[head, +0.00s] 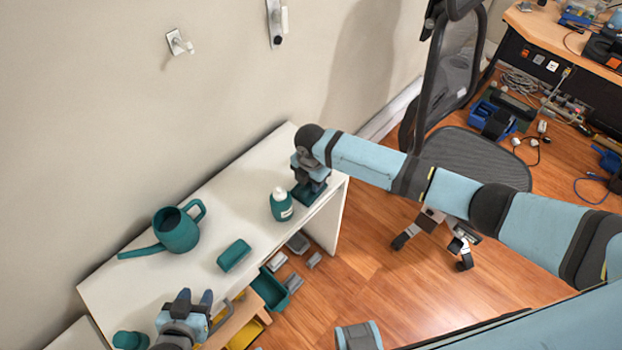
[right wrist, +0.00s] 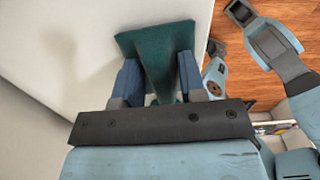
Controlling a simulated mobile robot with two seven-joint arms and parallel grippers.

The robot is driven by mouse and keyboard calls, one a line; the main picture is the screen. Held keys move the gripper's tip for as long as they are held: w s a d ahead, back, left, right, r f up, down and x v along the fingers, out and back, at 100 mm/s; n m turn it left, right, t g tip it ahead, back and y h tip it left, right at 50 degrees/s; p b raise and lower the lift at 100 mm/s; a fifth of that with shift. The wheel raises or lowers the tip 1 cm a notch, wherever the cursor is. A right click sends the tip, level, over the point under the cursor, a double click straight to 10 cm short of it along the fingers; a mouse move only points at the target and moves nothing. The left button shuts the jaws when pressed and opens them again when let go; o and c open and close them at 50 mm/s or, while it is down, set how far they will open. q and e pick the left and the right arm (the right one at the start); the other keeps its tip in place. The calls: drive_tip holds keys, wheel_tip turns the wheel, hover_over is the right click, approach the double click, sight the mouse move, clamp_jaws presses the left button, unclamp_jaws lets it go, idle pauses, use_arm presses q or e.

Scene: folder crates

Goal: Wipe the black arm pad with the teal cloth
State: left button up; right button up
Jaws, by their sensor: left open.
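The teal cloth (head: 309,194) is at the right end of the white table, under my right gripper (head: 309,178). In the right wrist view the cloth (right wrist: 150,43) lies flat at its far part, and a raised teal ridge stands between the two fingers of my right gripper (right wrist: 158,78). Whether the fingers press on it I cannot tell. My left gripper (head: 195,296) is open and empty over the table's near left part. I cannot make out the black arm pad for certain; a black mesh office chair (head: 470,158) stands right of the table, partly behind my right arm.
The white table (head: 190,258) also holds a teal watering can (head: 177,230), a teal bottle (head: 281,206), a teal block (head: 234,255) and a teal round item (head: 130,340). Teal and yellow bins (head: 270,290) are below its front edge. A cluttered desk (head: 555,35) stands at the far right.

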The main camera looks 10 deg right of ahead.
idle(0.4)
use_arm(q)
drive_tip(key=shift+r+p, duration=0.5)
use_arm(e)
drive_tip(key=shift+r, duration=0.2)
clamp_jaws()
wheel_tip(320, 180, up, 5)
drive_tip(key=p, duration=0.5)
drive_tip(key=shift+f, duration=0.1)
drive_tip(key=shift+r+p, duration=0.65)
use_arm(q)
wheel_tip(320, 180, up, 6)
drive_tip(key=shift+a, duration=0.15)
